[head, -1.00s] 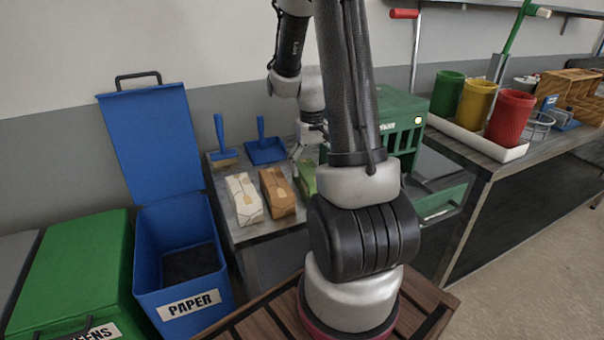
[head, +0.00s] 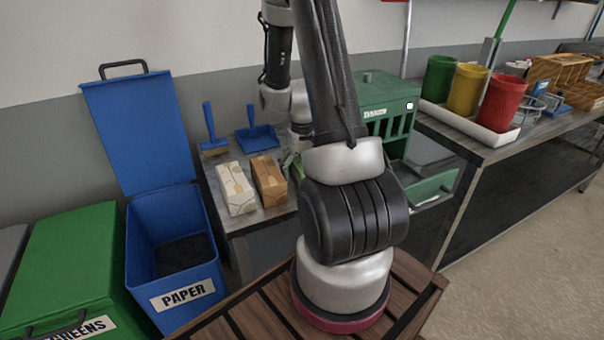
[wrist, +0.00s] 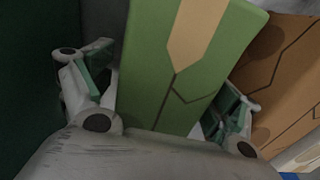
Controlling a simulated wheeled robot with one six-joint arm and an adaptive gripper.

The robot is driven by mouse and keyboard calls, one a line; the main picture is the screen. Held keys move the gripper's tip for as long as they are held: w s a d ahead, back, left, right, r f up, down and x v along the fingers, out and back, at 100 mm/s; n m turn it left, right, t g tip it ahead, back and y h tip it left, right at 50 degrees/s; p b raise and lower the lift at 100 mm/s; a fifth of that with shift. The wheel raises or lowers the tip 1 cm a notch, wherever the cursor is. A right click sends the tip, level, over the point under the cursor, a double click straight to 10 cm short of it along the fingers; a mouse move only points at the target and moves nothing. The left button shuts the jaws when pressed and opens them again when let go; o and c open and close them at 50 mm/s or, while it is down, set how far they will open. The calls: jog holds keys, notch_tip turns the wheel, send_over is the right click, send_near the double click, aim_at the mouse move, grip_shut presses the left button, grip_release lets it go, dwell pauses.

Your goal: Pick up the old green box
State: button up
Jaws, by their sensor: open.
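The green box (wrist: 185,65) with a tan stripe and dark line pattern fills the middle of the wrist view. My gripper (wrist: 168,92) is open, with one finger on each side of the box. The left finger is close to the box's left side, and the right finger is partly behind its right edge. I cannot tell whether either touches it. In the head view my gripper (head: 291,162) is at the bench's right part, and my arm hides most of the green box.
A brown box (head: 269,180) stands close on one side of the green box, with a cream box (head: 235,188) beyond it. A green slotted cabinet (head: 388,112) stands on the other side. A blue dustpan (head: 258,138) and brush (head: 211,130) lie behind. An open blue PAPER bin (head: 175,255) stands left.

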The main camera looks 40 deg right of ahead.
jog(key=c, duration=1.1)
jog(key=shift+r, duration=0.1)
